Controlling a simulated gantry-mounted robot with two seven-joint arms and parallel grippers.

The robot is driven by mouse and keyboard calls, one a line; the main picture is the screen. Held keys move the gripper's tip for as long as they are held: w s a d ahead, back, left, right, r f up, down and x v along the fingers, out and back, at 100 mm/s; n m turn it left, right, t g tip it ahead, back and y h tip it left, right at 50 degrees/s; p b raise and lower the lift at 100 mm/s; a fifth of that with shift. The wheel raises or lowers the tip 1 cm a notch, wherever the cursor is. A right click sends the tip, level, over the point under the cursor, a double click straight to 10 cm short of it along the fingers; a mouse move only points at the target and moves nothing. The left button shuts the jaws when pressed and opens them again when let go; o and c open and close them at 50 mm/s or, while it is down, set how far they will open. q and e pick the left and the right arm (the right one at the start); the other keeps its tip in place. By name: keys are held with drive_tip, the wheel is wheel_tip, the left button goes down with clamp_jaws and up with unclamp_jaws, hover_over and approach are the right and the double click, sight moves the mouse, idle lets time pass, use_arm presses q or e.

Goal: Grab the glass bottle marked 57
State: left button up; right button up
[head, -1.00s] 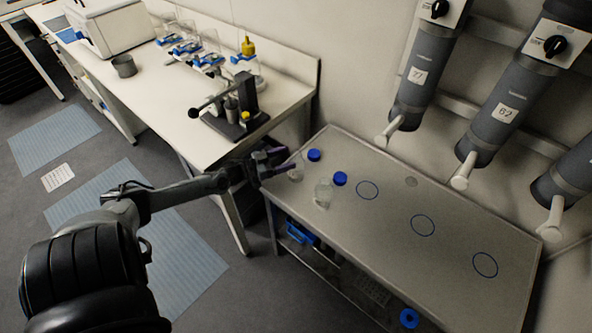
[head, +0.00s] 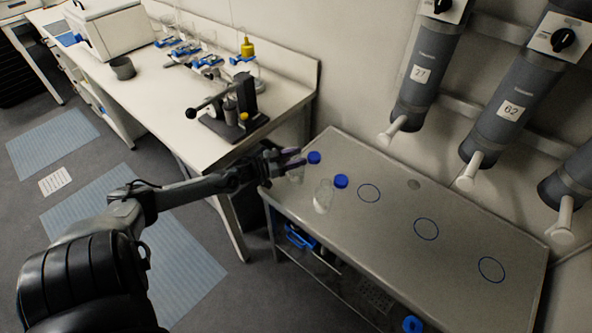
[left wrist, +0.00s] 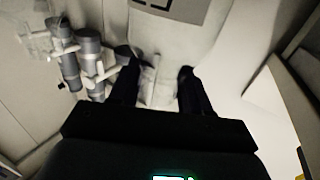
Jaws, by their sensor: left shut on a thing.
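Two clear glass bottles stand at the left end of the grey metal table (head: 455,225). The left one (head: 297,175) is at the fingers of my left gripper (head: 290,161); the other (head: 323,197) stands apart, nearer the front. No number is readable on either bottle. My left gripper is shut on the left bottle, with its fingers around the glass. In the left wrist view, something pale and see-through shows between the two dark fingers (left wrist: 158,90). My right gripper is not in view.
A white bench (head: 165,105) with lab equipment stands left.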

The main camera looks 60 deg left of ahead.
use_arm(q)
clamp_jaws()
drive_tip(key=shift+r, duration=0.1)
